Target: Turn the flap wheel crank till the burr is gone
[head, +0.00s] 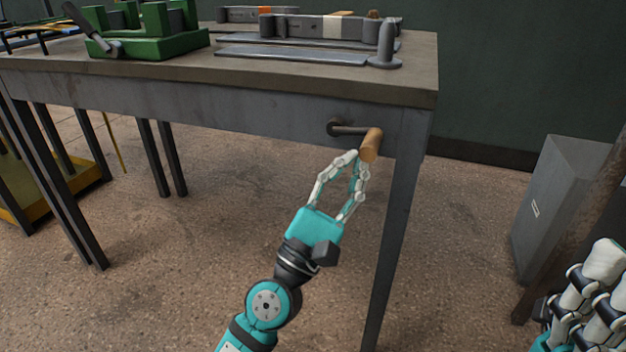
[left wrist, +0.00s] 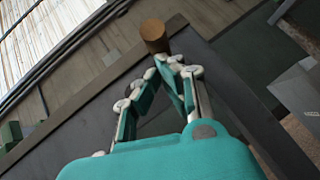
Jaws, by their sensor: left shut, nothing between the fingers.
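A crank (head: 350,130) with a dark arm and a round wooden handle (head: 371,145) sticks out of the front of the grey table, near its right corner. The handle hangs at the right end of the arm. My left gripper (head: 357,160) is shut and empty, its fingertips just below and beside the handle. In the left wrist view the handle (left wrist: 154,36) stands just beyond the fingertips (left wrist: 178,66); I cannot tell whether they touch. My right gripper (head: 590,290) is at the lower right, partly cut off, its opening unclear. I cannot make out a burr.
The table (head: 200,90) carries a green fixture (head: 150,40), long grey bars and a grey upright post (head: 386,45). A table leg (head: 400,230) stands right of my left gripper. A grey cabinet (head: 560,200) stands at the right. The floor between is clear.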

